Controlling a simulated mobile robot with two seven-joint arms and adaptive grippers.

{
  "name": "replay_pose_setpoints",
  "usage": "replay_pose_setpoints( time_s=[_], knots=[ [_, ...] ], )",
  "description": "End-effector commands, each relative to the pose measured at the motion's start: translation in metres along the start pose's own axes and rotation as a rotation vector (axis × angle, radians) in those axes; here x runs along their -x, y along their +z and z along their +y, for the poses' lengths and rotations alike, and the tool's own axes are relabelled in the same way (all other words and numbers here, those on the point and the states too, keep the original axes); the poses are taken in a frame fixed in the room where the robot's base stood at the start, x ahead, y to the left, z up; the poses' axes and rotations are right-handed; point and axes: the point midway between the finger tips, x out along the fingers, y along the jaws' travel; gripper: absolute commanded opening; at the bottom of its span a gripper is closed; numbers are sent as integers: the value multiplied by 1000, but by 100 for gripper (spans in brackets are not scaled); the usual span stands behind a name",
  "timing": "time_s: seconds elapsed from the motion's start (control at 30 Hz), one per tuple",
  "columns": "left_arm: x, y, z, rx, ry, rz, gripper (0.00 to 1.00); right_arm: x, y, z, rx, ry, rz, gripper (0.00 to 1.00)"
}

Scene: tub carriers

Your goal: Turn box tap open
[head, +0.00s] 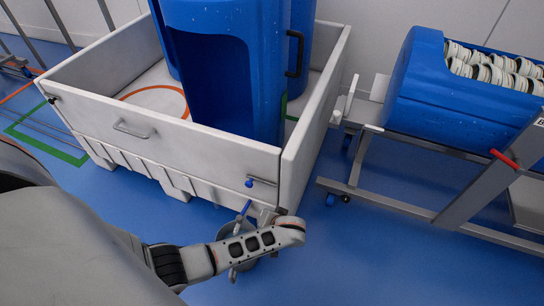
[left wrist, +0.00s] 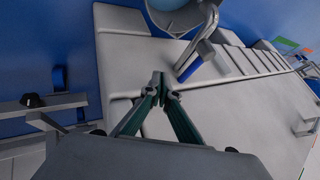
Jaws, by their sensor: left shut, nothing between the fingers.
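The large white box (head: 200,150) stands on the blue floor, with a small metal handle on its front wall. Near its front right corner, a blue lever (head: 245,208) shows low down, partly hidden by my left arm. In the left wrist view a curved grey tap (left wrist: 206,38) with a blue lever (left wrist: 188,68) sits close to the box wall. My left gripper (left wrist: 162,84) is shut and empty, its tips apart from the lever in the picture, below and left of it. My right gripper is in neither view.
Tall blue containers (head: 225,70) stand in the box. A metal frame cart (head: 400,200) at right carries a blue tub (head: 420,90) of pale round items. A grey round vessel (head: 240,265) is partly hidden under my arm. Clear floor lies between box and cart.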

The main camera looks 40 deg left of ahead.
Motion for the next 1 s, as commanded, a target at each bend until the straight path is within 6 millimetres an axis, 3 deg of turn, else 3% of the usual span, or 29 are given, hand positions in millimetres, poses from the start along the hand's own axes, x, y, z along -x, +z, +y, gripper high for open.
replay_pose_setpoints(
  time_s=[0.03,0.2,0.3,0.5,1.0],
  knots=[
    [-18,12,1,-10,-6,-11,0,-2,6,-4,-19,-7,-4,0],
    [-46,9,-4,-8,-5,-9,0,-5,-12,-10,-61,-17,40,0],
    [-44,-1,-20,-1,-1,1,0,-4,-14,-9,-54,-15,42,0],
    [-49,-3,-34,0,1,1,0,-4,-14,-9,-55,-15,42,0],
    [-49,-5,-38,9,-1,-2,0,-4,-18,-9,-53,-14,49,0]
  ],
)
